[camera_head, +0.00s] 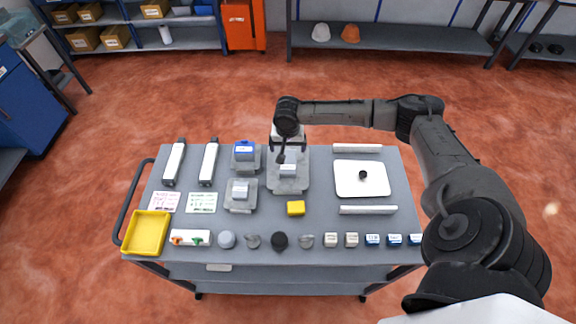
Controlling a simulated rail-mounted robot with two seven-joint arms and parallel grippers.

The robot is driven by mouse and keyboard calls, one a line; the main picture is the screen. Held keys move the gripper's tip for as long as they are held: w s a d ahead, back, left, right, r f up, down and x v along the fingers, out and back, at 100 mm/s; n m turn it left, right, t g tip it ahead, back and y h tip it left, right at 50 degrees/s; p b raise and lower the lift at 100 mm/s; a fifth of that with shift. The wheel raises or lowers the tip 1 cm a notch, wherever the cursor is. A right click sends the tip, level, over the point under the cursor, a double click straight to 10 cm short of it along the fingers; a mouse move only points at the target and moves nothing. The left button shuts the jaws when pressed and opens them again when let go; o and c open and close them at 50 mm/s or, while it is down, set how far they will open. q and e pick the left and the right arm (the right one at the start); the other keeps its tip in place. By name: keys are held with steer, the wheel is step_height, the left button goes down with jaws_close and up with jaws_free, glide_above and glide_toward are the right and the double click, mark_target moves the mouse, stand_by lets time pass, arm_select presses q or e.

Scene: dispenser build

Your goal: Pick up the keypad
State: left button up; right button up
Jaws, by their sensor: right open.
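My right gripper (283,155) reaches in from the right. It points down over the grey fixture (288,186) at the back middle of the cart. A small pale block (288,171) sits on this fixture, just below and beside the fingers. I see nothing clearly held. No part is plainly marked as the keypad at this size, so I cannot tell which one it is. Other small parts are a blue-topped block (244,150) in a grey holder and a light block (240,192) in a second holder. My left gripper is not in view.
The grey cart top (330,222) carries a yellow tray (147,233), a yellow block (296,208), and a white plate (361,187) with a black knob. White bars, cards, and a front row of several small parts also lie there. Shelves stand behind, across open floor.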

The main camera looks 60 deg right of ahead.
glide_above(288, 161)
steer(key=f, duration=0.5)
steer(key=shift+a, duration=0.2)
steer(key=shift+d+f+b, duration=0.2)
steer(key=shift+f+b, duration=0.1)
steer(key=shift+f, duration=2.35)
steer(key=shift+f+p, duration=0.15)
steer(key=shift+p, duration=0.15)
steer(key=shift+c, duration=0.3)
steer(key=c, duration=1)
steer(key=shift+c, duration=0.2)
